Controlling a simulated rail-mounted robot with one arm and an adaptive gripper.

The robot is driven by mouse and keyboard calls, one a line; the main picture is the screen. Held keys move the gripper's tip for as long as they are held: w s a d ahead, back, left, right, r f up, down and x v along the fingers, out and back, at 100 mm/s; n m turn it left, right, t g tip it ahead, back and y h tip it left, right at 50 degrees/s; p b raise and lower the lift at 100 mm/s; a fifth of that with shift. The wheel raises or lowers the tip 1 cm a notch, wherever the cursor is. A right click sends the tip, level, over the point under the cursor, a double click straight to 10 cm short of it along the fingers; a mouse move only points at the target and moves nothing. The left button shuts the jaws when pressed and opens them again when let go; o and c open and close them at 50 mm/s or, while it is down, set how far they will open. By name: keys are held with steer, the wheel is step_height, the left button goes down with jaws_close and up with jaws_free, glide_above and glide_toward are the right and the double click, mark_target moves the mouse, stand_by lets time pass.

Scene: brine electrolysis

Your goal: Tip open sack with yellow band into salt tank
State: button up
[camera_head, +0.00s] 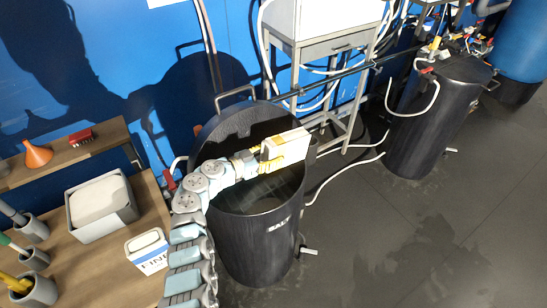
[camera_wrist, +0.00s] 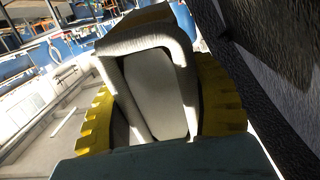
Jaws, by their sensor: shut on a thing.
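The salt tank (camera_head: 262,240) is a black round drum with white lettering on its front. Its lid (camera_head: 222,125) is raised at the back and its mouth is open. My gripper (camera_head: 283,152) is over the tank mouth, its yellow fingers shut on a pale sack (camera_head: 291,137). The sack lies roughly sideways above the opening. In the wrist view the sack (camera_wrist: 155,45) sits between the yellow fingers, with a white folded rim around a grey inside. I cannot clearly tell its band from the yellow fingers. Whether salt is leaving it cannot be seen.
A wooden bench at the left holds a grey bin (camera_head: 103,222), a blue-banded sack (camera_head: 148,252), an orange funnel (camera_head: 37,154) and several tool pots (camera_head: 36,290). A steel stand (camera_head: 320,50) is behind the tank. A second black tank (camera_head: 430,120) stands right. Hoses cross the floor between the tanks.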

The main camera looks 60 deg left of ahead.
steer(key=shift+s+r+t+b, duration=0.3)
steer(key=shift+t+b, duration=0.7)
steer(key=shift+b, duration=2.85)
steer(key=shift+s+r+t+b, duration=0.25)
steer(key=shift+t+b, duration=0.75)
steer(key=shift+b, duration=2.85)
steer(key=shift+s+r+b, duration=0.1)
steer(key=shift+r+b, duration=0.05)
steer(key=shift+b, duration=0.55)
steer(key=shift+d, duration=0.1)
